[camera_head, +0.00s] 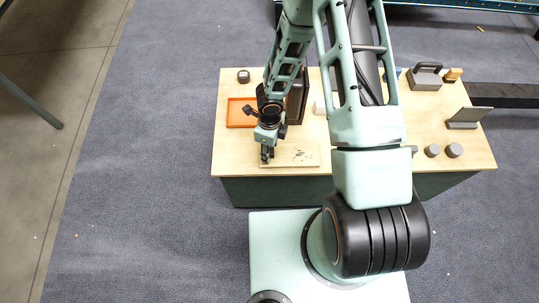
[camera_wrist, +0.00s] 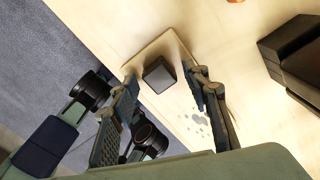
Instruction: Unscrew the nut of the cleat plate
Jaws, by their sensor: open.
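The cleat plate (camera_head: 302,157) is a pale board lying near the front edge of the table, left of centre. It also shows in the wrist view (camera_wrist: 188,104), with small dark marks on its surface. A dark grey, square-topped block that looks like the nut (camera_wrist: 159,73) stands near one end of the plate. My gripper (camera_head: 267,157) is over the left end of the plate, pointing down. In the wrist view its two fingers (camera_wrist: 161,80) are spread on either side of the nut, with gaps visible. In the head view my gripper hides the nut.
An orange tray (camera_head: 239,113) lies behind and left of my gripper. A black upright object (camera_head: 298,98) stands close behind the plate; the wrist view shows a dark block (camera_wrist: 293,55) at right. Grey cylinders (camera_head: 454,150) and a grey stand (camera_head: 468,118) are at the table's right.

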